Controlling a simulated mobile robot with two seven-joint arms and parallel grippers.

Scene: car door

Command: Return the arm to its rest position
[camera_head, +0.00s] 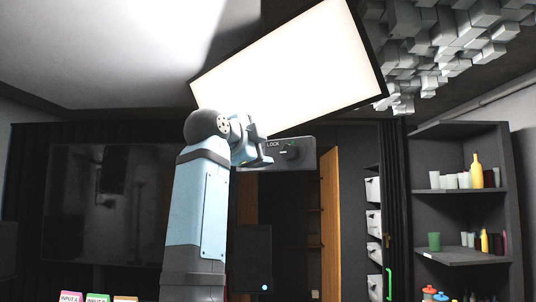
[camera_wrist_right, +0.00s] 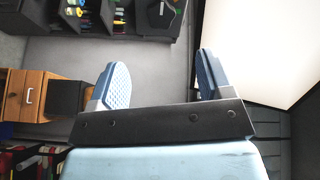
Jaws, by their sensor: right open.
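My right arm (camera_head: 198,215) rises through the middle of the head view, blue-grey with a dark round joint at its top. The head view does not show clearly whether gripper and panel touch. In the right wrist view the gripper (camera_wrist_right: 160,80) has its two blue ridged fingers wide apart, with nothing between them. My left gripper is not in view.
A bright ceiling light panel (camera_head: 290,65) hangs above. A dark shelf (camera_head: 465,258) with bottles and cups stands at the right. A large dark screen (camera_head: 115,205) is at the left. The wrist view shows a wooden drawer cabinet (camera_wrist_right: 30,95) and open grey floor (camera_wrist_right: 70,60).

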